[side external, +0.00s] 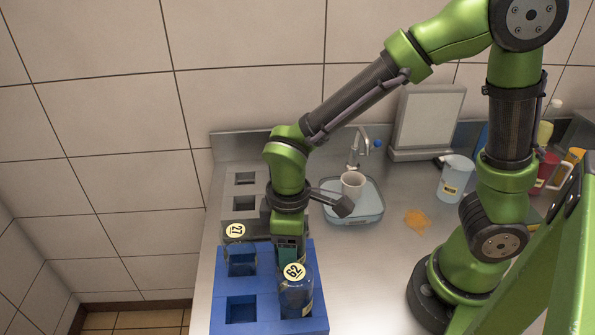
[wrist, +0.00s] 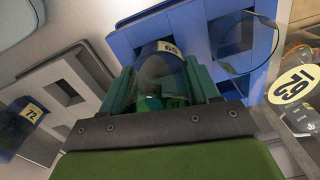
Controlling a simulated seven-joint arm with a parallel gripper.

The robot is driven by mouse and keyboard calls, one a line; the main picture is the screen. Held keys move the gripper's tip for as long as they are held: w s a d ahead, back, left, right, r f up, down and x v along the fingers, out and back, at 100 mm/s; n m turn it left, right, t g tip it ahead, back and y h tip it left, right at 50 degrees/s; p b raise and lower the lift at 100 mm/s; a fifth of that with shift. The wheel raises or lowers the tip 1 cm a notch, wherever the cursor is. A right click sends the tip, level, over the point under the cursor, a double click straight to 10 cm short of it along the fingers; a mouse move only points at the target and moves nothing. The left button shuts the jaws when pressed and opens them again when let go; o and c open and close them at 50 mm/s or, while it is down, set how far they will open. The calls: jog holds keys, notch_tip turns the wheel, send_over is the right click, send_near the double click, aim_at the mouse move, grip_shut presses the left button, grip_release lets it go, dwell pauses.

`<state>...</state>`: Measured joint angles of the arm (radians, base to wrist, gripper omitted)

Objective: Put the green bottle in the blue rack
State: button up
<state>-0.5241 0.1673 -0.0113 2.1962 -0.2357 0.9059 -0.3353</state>
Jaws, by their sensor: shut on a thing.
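My gripper (side external: 288,252) points down over the back right part of the blue rack (side external: 265,283). In the wrist view its teal fingers (wrist: 160,92) are shut on a see-through bluish bottle with green in its lower part, the green bottle (wrist: 153,72). A cream number label shows at its far end. The blue rack (wrist: 200,32) lies right behind the bottle in that view. In the side view the gripper hides the held bottle, so I cannot tell how deep it sits in a compartment.
A clear bottle labelled 62 (side external: 296,298) stands at the rack's front right. The front left blue compartment is empty. A blue tray with a white cup (side external: 352,184) stands behind.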

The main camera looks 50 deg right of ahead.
jog(key=shift+f, duration=0.2)
jog(key=o, duration=1.3)
jog(key=shift+o, duration=0.2)
notch_tip(320, 180, up, 9)
